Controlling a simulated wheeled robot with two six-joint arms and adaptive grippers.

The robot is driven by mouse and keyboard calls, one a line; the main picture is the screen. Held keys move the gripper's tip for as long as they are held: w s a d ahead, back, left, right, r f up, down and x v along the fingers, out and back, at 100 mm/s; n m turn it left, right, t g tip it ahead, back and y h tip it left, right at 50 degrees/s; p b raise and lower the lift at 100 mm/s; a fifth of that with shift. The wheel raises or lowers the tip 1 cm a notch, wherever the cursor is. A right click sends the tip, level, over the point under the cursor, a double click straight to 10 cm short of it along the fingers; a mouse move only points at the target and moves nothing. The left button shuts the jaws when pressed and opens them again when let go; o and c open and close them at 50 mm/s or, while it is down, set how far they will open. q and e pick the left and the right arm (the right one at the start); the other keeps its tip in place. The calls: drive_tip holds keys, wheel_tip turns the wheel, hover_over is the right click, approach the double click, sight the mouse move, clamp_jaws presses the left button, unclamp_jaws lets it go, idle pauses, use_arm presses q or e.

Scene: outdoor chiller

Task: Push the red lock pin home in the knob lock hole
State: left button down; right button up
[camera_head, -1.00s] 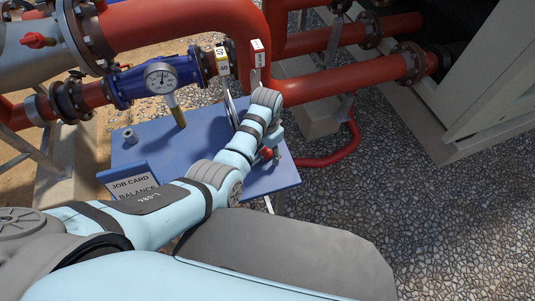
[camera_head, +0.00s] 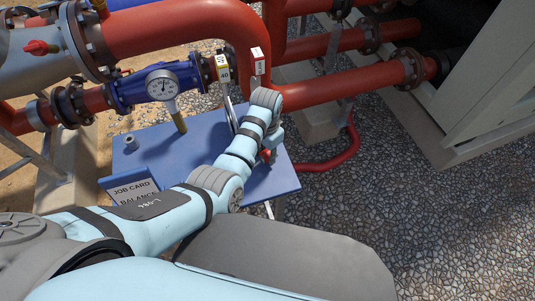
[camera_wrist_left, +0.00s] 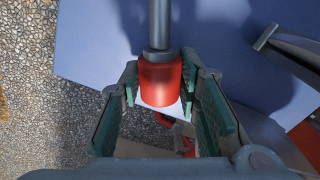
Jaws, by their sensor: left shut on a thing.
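The red lock pin (camera_wrist_left: 160,80) shows in the left wrist view as a red cylinder with a grey shaft above it. My left gripper (camera_wrist_left: 160,92) has its two fingers on either side of the red part and is shut on it. In the head view my left gripper (camera_head: 270,143) is over the right part of the blue table, mostly hidden by my own wrist. Only a small red spot shows beside it there. The knob lock hole cannot be made out, so I cannot tell how the pin sits to it. My right gripper is out of view.
The blue table (camera_head: 150,150) carries a job card (camera_head: 131,191) and a small grey fitting (camera_head: 130,139). Behind it run red pipes (camera_head: 335,85) and a blue valve body with a gauge (camera_head: 162,84). Open gravel (camera_head: 430,220) lies to the right.

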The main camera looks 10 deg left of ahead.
use_arm(q)
drive_tip(key=shift+r, duration=0.9)
drive_tip(key=s+a, duration=0.1)
drive_tip(key=a+p, duration=0.1)
drive_tip(key=shift+s+a, duration=0.35)
drive_tip(key=shift+s, duration=0.05)
drive_tip(key=s+a, duration=0.2)
drive_tip(key=a, duration=0.2)
drive_tip(key=s+a+p, duration=0.1)
drive_tip(key=s+a, duration=0.2)
drive_tip(key=a, duration=0.1)
drive_tip(key=s+a, duration=0.3)
drive_tip(key=a, duration=0.1)
drive_tip(key=shift+a+f+p, duration=0.1)
drive_tip(key=shift+a+p, duration=0.2)
drive_tip(key=shift+p, duration=0.1)
drive_tip(key=c, duration=1.8)
unclamp_jaws()
drive_tip(key=shift+w, duration=0.1)
clamp_jaws()
